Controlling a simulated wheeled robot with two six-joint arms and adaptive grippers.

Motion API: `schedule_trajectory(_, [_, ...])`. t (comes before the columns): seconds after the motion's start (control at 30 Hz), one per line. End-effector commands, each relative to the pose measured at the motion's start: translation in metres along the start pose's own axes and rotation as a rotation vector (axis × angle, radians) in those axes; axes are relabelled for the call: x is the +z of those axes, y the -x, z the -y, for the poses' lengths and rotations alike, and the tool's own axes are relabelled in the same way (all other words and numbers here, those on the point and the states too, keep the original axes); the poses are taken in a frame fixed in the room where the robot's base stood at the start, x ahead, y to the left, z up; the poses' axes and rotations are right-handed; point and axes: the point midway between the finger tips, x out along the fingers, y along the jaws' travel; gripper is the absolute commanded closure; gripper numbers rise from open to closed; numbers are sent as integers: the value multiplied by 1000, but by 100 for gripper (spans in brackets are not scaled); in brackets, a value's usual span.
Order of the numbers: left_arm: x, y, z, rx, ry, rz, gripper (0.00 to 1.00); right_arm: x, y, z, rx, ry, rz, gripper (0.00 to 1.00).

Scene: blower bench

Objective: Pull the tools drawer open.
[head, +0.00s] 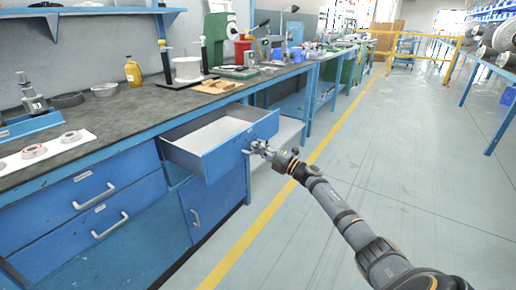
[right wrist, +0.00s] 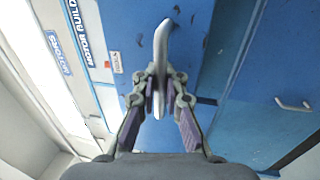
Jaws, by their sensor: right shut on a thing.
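The tools drawer (head: 222,156) stands pulled out from under the bench, with its pale, empty-looking inside showing in the head view. Its blue front with a small label shows in the right wrist view (right wrist: 140,28). My right gripper (head: 260,149) is at the drawer front, its arm reaching in from the lower right. In the right wrist view my right gripper (right wrist: 158,92) is shut on the pale drawer handle (right wrist: 161,48), with a finger on each side of it. My left gripper is not in view.
The blue bench (head: 130,108) carries a yellow bottle (head: 133,72), a white spool (head: 187,69) and several other items. Two closed drawers (head: 85,190) are at the left, and a closed cabinet door (head: 215,203) is below the open drawer. The floor (head: 400,150) at the right is clear.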

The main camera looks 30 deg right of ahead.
Motion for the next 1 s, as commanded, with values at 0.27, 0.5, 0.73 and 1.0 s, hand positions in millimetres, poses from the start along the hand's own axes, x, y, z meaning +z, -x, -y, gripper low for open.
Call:
schedule_trajectory(0.27, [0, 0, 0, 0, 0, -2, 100, -1, 0, 2, -2, -1, -1, 80])
schedule_trajectory(0.5, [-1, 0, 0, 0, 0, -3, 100, 0, 0, 1, -1, 0, 0, 67])
schedule_trajectory(0.73, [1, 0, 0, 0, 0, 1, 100, 0, 6, 2, -3, 1, 0, 67])
schedule_trajectory(1.0, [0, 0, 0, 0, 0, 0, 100, 0, 63, 3, -10, 3, -3, 67])
